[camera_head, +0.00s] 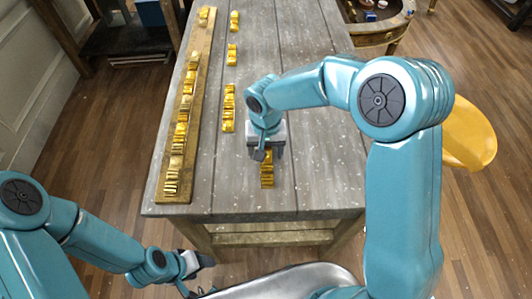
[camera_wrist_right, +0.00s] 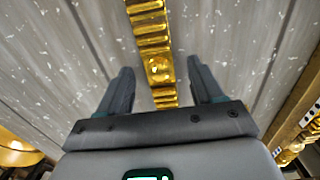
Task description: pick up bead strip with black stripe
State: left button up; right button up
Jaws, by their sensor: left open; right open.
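Several short gold bead strips lie on the grey table (camera_head: 310,150); a black stripe cannot be made out for certain on any of them. One gold strip (camera_head: 267,174) lies near the table's front, under my right gripper (camera_head: 266,154). In the right wrist view this strip (camera_wrist_right: 151,32) runs between the two spread fingers of the open, empty right gripper (camera_wrist_right: 160,80). Its near end is hidden behind the gripper body. My left gripper (camera_head: 197,272) is low in front of the table, away from the strips, and open.
A long wooden board (camera_head: 198,62) along the table's left side carries several gold pieces. Other gold strips (camera_head: 228,108) lie in a line right of it. A yellow round seat (camera_head: 468,135) stands at right. The table's right part is clear.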

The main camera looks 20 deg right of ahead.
jog(key=c, duration=1.2)
